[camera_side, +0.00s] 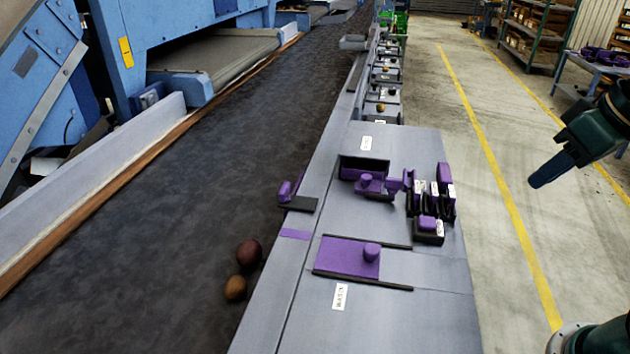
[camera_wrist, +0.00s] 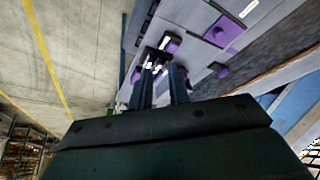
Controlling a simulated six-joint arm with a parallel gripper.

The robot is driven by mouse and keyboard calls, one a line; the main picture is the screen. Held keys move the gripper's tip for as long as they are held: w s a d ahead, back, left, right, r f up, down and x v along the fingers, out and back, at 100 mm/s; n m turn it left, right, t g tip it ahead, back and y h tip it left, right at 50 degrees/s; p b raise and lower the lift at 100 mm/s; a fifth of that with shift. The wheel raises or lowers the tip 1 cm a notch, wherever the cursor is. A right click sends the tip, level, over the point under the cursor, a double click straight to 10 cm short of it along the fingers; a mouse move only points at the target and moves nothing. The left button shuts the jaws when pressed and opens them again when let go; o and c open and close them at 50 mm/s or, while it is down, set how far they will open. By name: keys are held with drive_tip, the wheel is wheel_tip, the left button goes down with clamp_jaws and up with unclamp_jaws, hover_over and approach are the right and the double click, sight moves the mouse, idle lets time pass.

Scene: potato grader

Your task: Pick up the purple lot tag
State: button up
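Several purple pieces with white labels stand in dark holders on the right side of the grey worktop, forming a tag cluster (camera_side: 443,172). A purple-topped block with a white label (camera_side: 428,222) sits just in front of them. I cannot tell which piece is the lot tag. The cluster also shows in the wrist view (camera_wrist: 173,46), small and beyond the fingertips. My gripper (camera_side: 537,182) is off to the right of the worktop, above the floor and apart from everything. In the wrist view my gripper (camera_wrist: 162,72) has its two fingers apart with nothing held.
A purple plate with a knob (camera_side: 340,257) lies between dark rails at the front. A dark tray (camera_side: 376,163) with purple knobs lies behind. A dark belt (camera_side: 190,210) runs along the left, carrying two potatoes (camera_side: 249,253).

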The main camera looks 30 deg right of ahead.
drive_tip(key=w+r+m+g, duration=0.1)
drive_tip(key=w+m+g, duration=0.25)
drive_tip(key=w, duration=0.85)
drive_tip(key=m+g, duration=0.2)
drive_tip(key=m, duration=0.2)
hover_over(418, 187)
wheel_tip(418, 187, down, 6)
drive_tip(key=r, duration=0.1)
drive_tip(key=shift+d+f+t, duration=0.1)
drive_tip(key=shift+f+t, duration=0.15)
drive_tip(key=shift+f, duration=4.3)
drive_tip(key=shift+f, duration=0.1)
drive_tip(key=shift+f, duration=2.5)
drive_tip(key=shift+c, duration=0.5)
